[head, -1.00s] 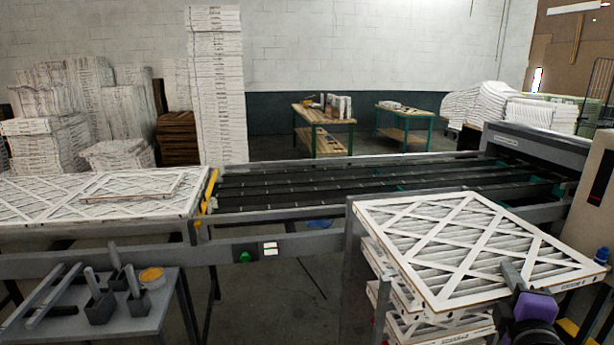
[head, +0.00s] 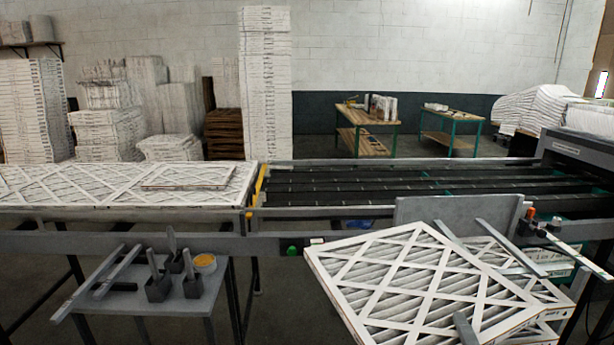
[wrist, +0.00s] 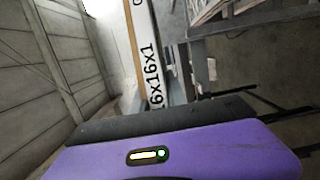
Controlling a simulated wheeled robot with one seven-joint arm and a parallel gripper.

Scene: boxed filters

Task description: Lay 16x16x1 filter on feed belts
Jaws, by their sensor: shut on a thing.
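A white-framed pleated filter (head: 415,285) with diagonal lattice strips is held tilted in the lower right of the head view. In the wrist view its edge (wrist: 148,62) reads 16x16x1. My gripper (head: 466,330) is shut on the filter's near edge; one grey finger shows on top of it, and the purple gripper body fills the bottom of the wrist view. The feed belts (head: 400,187) are dark parallel strips running left to right behind the grey front rail. The held filter is in front of the belts, on the near side of the rail.
Filters lie on the table (head: 125,210) left of the belts, beyond a yellow bar (head: 258,187). More filters (head: 520,262) sit in a rack behind the held one, with a grey plate (head: 450,215). A tool stand (head: 150,300) is at lower left. The belts look clear.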

